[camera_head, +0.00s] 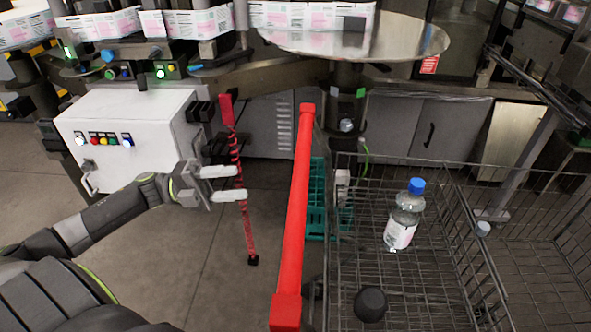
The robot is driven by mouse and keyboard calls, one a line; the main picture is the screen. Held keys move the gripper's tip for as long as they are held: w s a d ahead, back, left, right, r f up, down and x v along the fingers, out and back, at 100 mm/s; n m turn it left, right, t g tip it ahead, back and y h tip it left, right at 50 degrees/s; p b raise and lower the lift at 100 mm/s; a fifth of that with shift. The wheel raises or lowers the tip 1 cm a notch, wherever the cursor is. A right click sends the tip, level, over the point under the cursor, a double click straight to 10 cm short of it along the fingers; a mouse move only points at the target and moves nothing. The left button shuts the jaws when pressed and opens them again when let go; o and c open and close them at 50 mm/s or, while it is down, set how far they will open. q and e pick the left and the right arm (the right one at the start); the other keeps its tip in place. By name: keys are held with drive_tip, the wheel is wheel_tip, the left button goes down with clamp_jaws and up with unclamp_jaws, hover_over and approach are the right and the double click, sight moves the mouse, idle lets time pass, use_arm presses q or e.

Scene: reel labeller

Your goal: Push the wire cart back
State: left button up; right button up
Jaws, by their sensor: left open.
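The wire cart (452,262) stands at the right, a grey mesh basket whose near part runs out of the picture. Its red handle bar (297,205) runs lengthwise along the basket's left side. A clear bottle (404,218) with a blue cap and a pale label is in the basket, tilted. My left gripper (238,184) is open, with its two pale fingers pointing right, to the left of the red bar and apart from it in the picture. My right gripper is not in view.
A white control box (128,135) with coloured buttons stands behind my left arm. A red coiled cable (239,195) hangs just past my left fingers. A round metal table (395,45) stands behind the cart. A green crate (318,190) shows behind the bar.

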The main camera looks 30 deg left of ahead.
use_arm(q)
approach(306, 173)
drive_tip(key=p+x, duration=0.1)
drive_tip(key=x, duration=0.2)
drive_tip(key=p+x, duration=0.1)
drive_tip(key=x, duration=0.2)
drive_tip(key=f+p+x, duration=0.1)
drive_tip(key=x, duration=0.2)
drive_tip(key=shift+w+d+r, duration=0.15)
drive_tip(key=shift+w+d, duration=0.05)
drive_tip(key=shift+d, duration=0.25)
drive_tip(key=shift+w+d, duration=0.25)
drive_tip(key=shift+d, duration=0.25)
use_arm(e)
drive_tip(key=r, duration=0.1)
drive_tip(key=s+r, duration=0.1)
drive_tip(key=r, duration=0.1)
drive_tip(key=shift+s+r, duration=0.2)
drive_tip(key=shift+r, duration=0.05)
use_arm(q)
drive_tip(key=shift+c, duration=0.3)
clamp_jaws()
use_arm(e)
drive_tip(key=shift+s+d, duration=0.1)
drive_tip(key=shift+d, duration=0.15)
